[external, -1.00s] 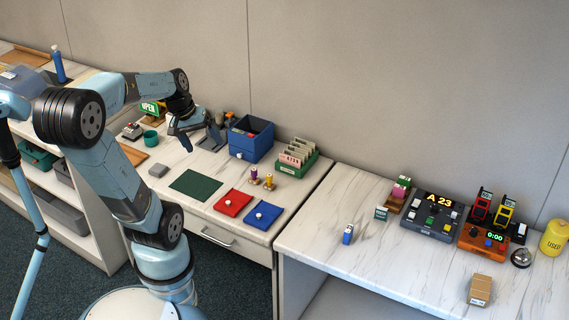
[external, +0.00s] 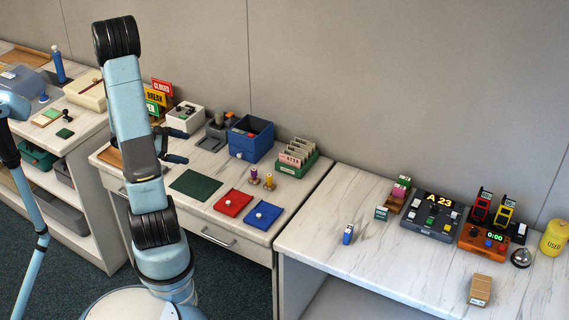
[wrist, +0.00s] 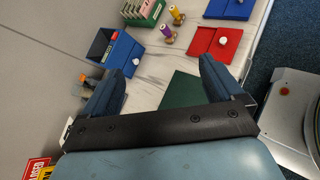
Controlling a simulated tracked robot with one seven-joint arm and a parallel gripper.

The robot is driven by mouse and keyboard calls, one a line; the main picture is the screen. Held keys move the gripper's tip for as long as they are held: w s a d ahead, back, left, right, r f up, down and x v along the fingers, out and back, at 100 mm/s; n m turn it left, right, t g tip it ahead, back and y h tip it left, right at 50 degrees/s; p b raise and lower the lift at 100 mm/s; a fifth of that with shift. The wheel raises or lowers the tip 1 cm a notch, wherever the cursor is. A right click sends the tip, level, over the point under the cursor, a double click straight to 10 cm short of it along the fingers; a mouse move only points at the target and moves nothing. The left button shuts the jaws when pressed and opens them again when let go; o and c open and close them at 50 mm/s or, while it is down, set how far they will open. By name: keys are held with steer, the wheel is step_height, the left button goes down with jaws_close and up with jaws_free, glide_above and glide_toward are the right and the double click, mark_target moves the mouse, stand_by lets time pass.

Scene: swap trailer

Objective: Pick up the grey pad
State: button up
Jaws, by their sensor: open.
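The grey pad, a small grey block, is not visible now. Its spot on the near left of the middle counter is behind my arm in the external view, and I cannot make it out in the wrist view. My gripper (external: 182,145) is above the left part of that counter, partly behind my arm. In the wrist view my gripper (wrist: 163,78) has its two fingers wide apart with nothing between them. The dark green mat (external: 196,185) lies flat on the counter; it also shows in the wrist view (wrist: 183,89) beside one finger.
A blue box (external: 250,140) and a green card tray (external: 297,162) stand at the back. A grey stapler-like device (external: 214,137) stands near my gripper.

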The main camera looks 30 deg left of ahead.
steer(key=s+a+f+n+t+y, duration=0.2)
steer(key=s+a+f+n+y, duration=0.3)
steer(key=a+f+n, duration=0.3)
steer(key=s+a+f+n+t+y, duration=0.2)
steer(key=s+a+f+n+y, duration=0.3)
steer(key=a, duration=0.5)
steer(key=shift+n+h, duration=0.4)
steer(key=shift+n, duration=0.2)
steer(key=x, duration=1.4)
steer(key=shift+w+f, duration=0.25)
steer(key=shift+f, duration=0.05)
steer(key=c, duration=1)
